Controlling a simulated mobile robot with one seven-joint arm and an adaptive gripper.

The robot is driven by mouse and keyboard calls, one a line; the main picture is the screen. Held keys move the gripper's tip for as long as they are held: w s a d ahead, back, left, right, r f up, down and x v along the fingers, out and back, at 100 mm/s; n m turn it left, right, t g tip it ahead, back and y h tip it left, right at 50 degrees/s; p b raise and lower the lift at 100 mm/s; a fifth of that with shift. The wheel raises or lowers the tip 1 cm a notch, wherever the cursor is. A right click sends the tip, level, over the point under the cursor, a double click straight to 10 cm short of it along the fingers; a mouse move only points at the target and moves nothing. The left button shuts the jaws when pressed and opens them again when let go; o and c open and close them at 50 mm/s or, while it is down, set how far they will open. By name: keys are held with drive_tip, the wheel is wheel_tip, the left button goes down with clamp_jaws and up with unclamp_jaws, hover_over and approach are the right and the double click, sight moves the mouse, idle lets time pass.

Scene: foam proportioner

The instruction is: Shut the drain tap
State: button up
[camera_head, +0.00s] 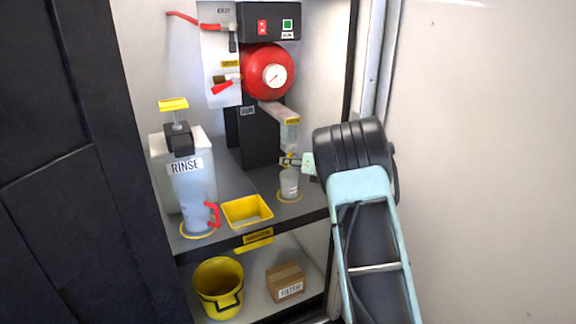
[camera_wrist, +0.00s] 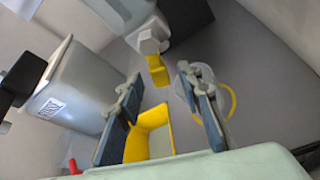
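The drain tap shows in the wrist view as a pale grey fitting (camera_wrist: 150,42) with a yellow lever (camera_wrist: 157,70). In the head view it is small, under the clear column (camera_head: 290,135), and partly hidden by my gripper (camera_head: 296,161). In the wrist view my gripper (camera_wrist: 160,76) is open, with a dark finger on each side and nothing held. The lever appears between and just beyond the fingertips; I cannot tell whether they touch it. A clear cup (camera_head: 289,181) stands below the tap on a yellow ring; the right finger partly covers it in the wrist view (camera_wrist: 203,78).
A yellow tray (camera_head: 247,210) sits on the shelf left of the cup. A red tank (camera_head: 262,66) is above. A bucket (camera_head: 218,285) and a FILTER box (camera_head: 286,282) are below.

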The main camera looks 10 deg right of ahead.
drive_tip(key=shift+x, duration=1.4)
clamp_jaws()
